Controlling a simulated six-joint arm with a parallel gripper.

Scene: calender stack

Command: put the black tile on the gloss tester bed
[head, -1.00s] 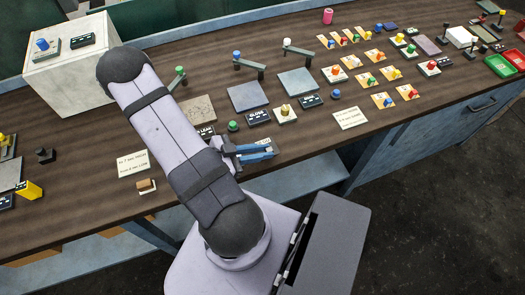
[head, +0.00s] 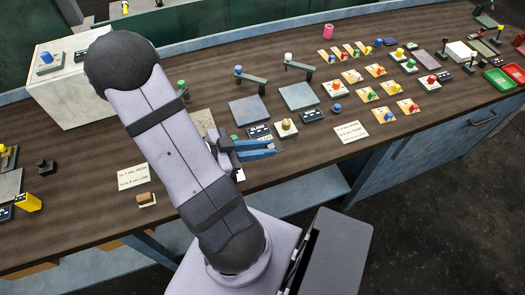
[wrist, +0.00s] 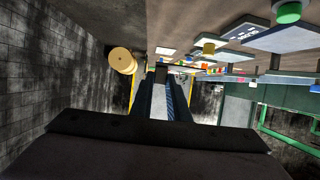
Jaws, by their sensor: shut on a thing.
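My gripper (head: 262,148), with blue fingers, is held over the front part of the bench, in front of the sign marked GLOSS (head: 260,131). In the wrist view the fingers (wrist: 165,98) are close together around a thin dark piece, which I take to be the black tile; its outline is mostly hidden. The gloss tester bed appears to be the flat grey plate (head: 248,110) behind that sign, with a blue-topped arm (head: 250,79) behind it. The plate's top is bare. The gripper is apart from it.
A second grey plate (head: 299,97) with a white-topped arm stands to the right. A yellow knob on a white base (head: 286,128) is close to the gripper's right. A large pale box (head: 75,85) stands at the back left. My arm hides part of the bench.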

